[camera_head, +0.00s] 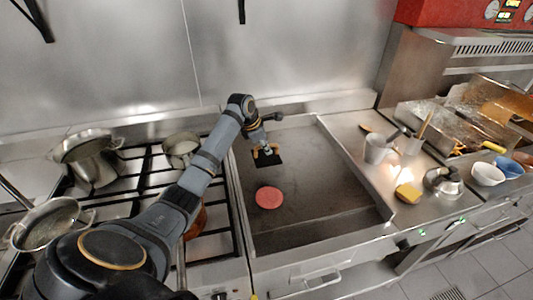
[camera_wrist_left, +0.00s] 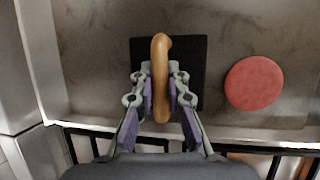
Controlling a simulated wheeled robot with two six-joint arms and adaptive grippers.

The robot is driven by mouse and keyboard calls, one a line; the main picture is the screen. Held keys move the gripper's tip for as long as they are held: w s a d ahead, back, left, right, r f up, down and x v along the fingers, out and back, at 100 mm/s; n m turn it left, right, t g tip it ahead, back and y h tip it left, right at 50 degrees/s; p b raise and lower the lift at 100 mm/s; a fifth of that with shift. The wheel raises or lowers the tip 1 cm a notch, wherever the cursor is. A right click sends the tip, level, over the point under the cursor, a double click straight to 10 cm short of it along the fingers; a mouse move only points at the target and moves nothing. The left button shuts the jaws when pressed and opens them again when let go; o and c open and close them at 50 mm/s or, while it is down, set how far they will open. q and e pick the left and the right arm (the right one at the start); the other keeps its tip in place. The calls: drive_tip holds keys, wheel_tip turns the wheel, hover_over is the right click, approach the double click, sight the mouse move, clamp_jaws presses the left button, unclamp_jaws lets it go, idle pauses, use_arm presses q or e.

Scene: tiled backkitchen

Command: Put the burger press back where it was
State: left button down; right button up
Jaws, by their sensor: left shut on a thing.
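My left gripper (camera_wrist_left: 161,90) is shut on the handle, one finger on each side. In the head view my left gripper (camera_head: 265,148) hides part of the press. I cannot tell whether the plate touches the griddle. A round red patty (camera_head: 269,197) lies on the griddle, apart from the press; it also shows in the wrist view (camera_wrist_left: 254,83). My right gripper is not in view.
The griddle (camera_head: 335,185) has free room right of the press. Its raised rim borders a steel counter with a mug (camera_head: 376,150), a yellow sponge (camera_head: 408,193) and a metal kettle-like item (camera_head: 443,183). Pots (camera_head: 45,223) stand on the stove at left.

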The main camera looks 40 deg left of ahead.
sight(264, 152)
use_arm(q)
drive_tip(key=f, duration=0.1)
drive_tip(key=w+a+f, duration=0.1)
drive_tip(key=w+f, duration=0.1)
drive_tip(key=shift+w+a, duration=0.2)
drive_tip(key=shift+a, duration=0.05)
drive_tip(key=shift+w+f, duration=0.1)
drive_tip(key=shift+f, duration=0.25)
wheel_tip(264, 152, down, 2)
drive_tip(key=shift+f+p, duration=0.1)
drive_tip(key=shift+p, duration=0.55)
drive_tip(key=shift+a+f, duration=0.1)
drive_tip(key=shift+f, duration=0.25)
drive_tip(key=c, duration=1.8)
unclamp_jaws()
drive_tip(key=shift+f, duration=0.15)
drive_tip(key=o, duration=0.4)
drive_tip(key=shift+o, duration=0.2)
